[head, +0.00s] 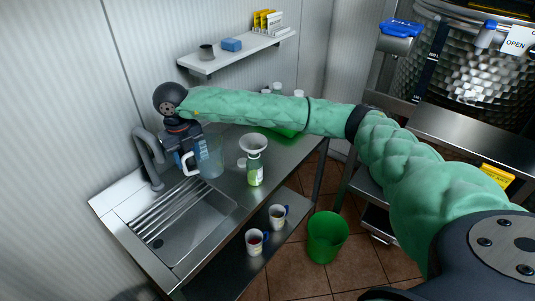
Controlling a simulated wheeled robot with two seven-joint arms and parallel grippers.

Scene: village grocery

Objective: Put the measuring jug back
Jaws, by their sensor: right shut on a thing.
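The measuring jug (211,160) is clear and bluish with a pale handle. It is upright at the back of the steel counter, just right of the sink. My right gripper (187,149) is at its handle side and is shut on it; the fingertips are small and partly hidden. I cannot tell whether the jug's base touches the counter. My right arm, in a green padded sleeve, reaches across from the right. My left gripper is not in view.
A bottle with a white funnel (254,163) stands right of the jug. The sink (185,225) and tap (152,160) are at left. A wall shelf (240,53) is above, mugs (256,242) stand on the lower shelf, and a green bin (327,237) is on the floor.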

